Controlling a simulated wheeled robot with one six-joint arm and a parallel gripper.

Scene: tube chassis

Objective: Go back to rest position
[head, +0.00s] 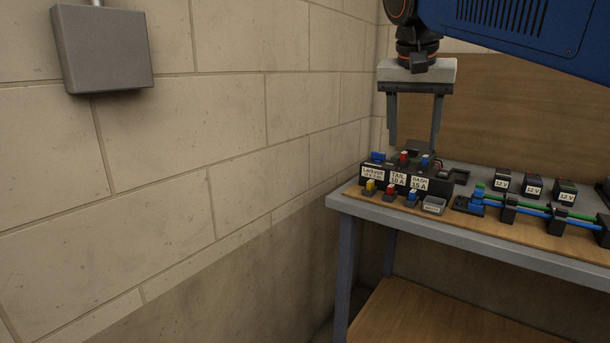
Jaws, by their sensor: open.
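My gripper (414,140) hangs at the upper right of the head view, pointing down. Its two dark fingers are apart, with nothing visible between them. It is over the back of a black fuse block (375,183) on the bench; I cannot tell the exact gap between the fingertips and the block. The block has white labels, with TAIL 10 A and DASH 15 A readable, and blue and red fuses on top. The blue arm above the gripper is mine.
The grey-edged bench (470,238) also holds several small coloured fuses in front of the block, a small grey tray (434,205), blue and green tubes (530,207) in black holders, and black 12 V relays (533,185). A block wall with a grey box (103,50) stands left.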

